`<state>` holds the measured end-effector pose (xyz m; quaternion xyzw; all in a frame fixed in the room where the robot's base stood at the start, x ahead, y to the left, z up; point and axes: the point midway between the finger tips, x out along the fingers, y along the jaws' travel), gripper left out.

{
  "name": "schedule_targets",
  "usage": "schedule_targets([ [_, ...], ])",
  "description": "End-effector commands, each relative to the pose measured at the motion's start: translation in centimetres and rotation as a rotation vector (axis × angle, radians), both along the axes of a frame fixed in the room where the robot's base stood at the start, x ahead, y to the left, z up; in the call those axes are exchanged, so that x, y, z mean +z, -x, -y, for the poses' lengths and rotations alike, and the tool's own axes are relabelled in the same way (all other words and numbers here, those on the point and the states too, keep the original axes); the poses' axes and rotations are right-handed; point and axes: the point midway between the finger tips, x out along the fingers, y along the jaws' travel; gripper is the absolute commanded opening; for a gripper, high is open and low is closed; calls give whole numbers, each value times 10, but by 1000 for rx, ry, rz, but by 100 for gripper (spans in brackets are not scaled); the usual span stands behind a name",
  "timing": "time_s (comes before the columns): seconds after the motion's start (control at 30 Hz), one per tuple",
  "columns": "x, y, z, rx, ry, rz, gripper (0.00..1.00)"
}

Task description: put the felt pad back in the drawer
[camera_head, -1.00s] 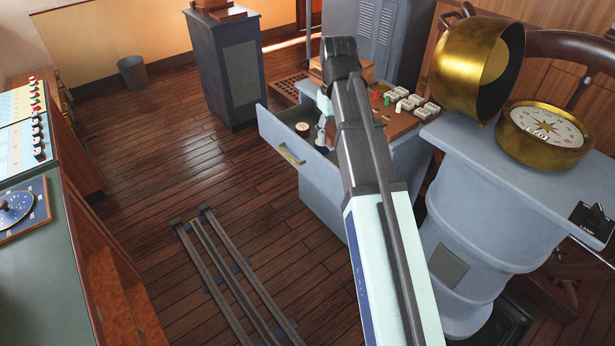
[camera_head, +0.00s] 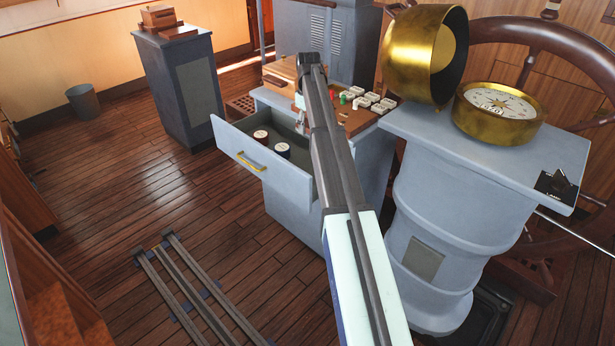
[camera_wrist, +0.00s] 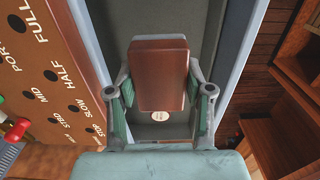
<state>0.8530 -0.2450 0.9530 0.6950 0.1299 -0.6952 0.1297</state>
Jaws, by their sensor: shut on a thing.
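My gripper (camera_wrist: 160,98) is shut on a reddish-brown rectangular block, which I take to be the felt pad (camera_wrist: 160,72); its fingers clasp it from both sides. The grey drawer (camera_head: 236,150) with a brass handle stands open in the head view. Its inside also shows beneath the block in the wrist view (camera_wrist: 209,40). The block is over the drawer; its height above the floor is hard to judge. In the head view my arm hides most of the gripper and the block.
Two round containers, a left one (camera_head: 261,134) and a right one (camera_head: 282,149), stand in the drawer. A wooden panel with labels (camera_wrist: 50,70) lies beside it. A wooden box (camera_head: 285,72) sits behind. The binnacle stand (camera_head: 440,200) is close on the right.

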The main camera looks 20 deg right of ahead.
Motion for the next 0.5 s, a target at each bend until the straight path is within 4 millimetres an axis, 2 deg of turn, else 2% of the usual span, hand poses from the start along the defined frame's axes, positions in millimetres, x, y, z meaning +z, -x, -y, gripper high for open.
schedule_targets([
  [0.17,-26,0,2,4,-1,-3,19],
  [0.5,-106,0,1,3,-1,-3,19],
])
